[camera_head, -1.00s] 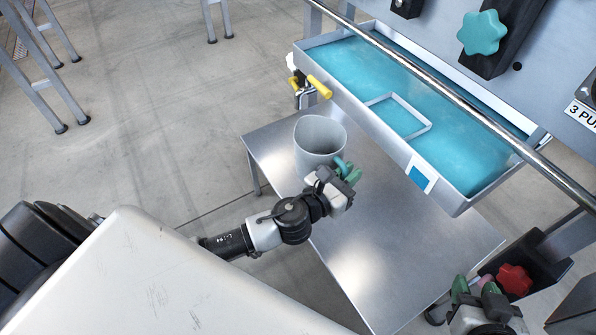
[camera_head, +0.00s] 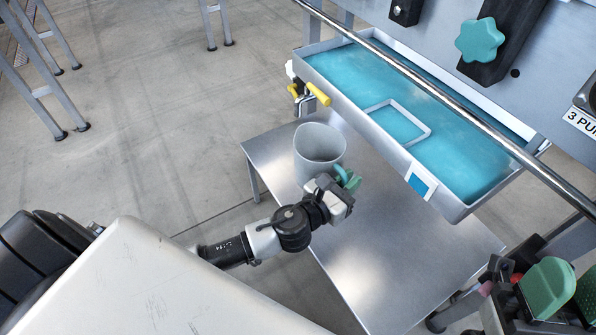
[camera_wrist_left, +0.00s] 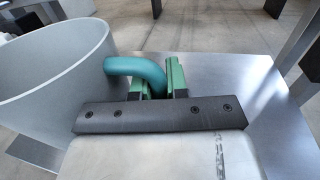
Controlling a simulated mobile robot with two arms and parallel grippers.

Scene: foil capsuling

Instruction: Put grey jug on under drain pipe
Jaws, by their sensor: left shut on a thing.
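The grey jug (camera_head: 318,168) is upright over the far left part of the metal table (camera_head: 395,255); I cannot tell whether its base touches. My left gripper (camera_head: 346,182) is shut on its teal handle, which also shows between the green fingers in the left wrist view (camera_wrist_left: 140,70). The jug's grey wall (camera_wrist_left: 45,85) fills the left of that view. The drain pipe with its yellow-handled valves (camera_head: 306,98) sits at the tray's left end, behind the jug and left of it. My right gripper (camera_head: 570,290) is at lower right, its green fingers apart and empty.
The long tray of blue liquid (camera_head: 345,70) overhangs the back of the table, with a metal rail (camera_head: 450,93) running above it. The table is bare to the right of the jug. Metal-legged stands (camera_head: 40,90) are on the floor at far left.

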